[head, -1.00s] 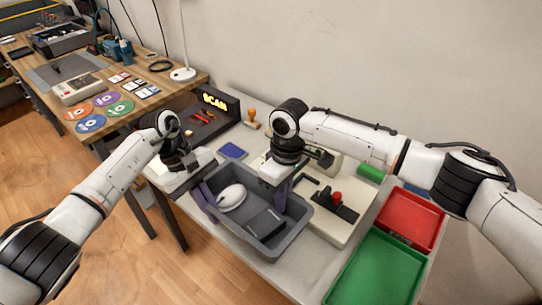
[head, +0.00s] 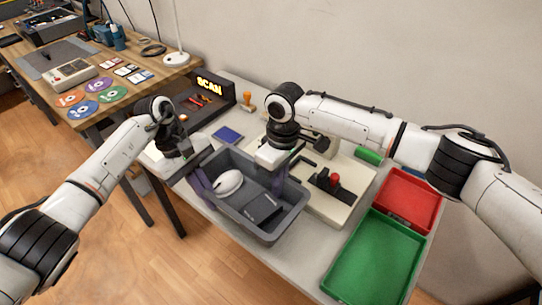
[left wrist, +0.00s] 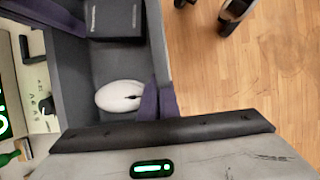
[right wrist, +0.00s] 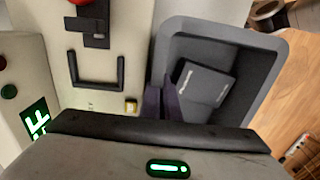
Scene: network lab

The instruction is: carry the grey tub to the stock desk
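The grey tub (head: 243,215) is at the front edge of the pale desk, with a white mouse (head: 228,182) and a dark box (head: 263,207) inside. My left gripper (head: 200,182) has its purple fingers closed about the tub's left wall; in the left wrist view the fingers (left wrist: 160,101) sit on either side of the rim. My right gripper (head: 281,179) has its fingers closed about the opposite wall; they also show in the right wrist view (right wrist: 161,102). I cannot tell whether the tub is clear of the desk top. Which table is the stock desk is not marked.
A cream machine with a red knob (head: 335,178) stands close right of the tub. Red (head: 408,196) and green (head: 372,258) trays lie farther right. A SCAN unit (head: 208,88) is behind. A wooden table (head: 150,82) with discs and cards stands at the back left; open floor lies left.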

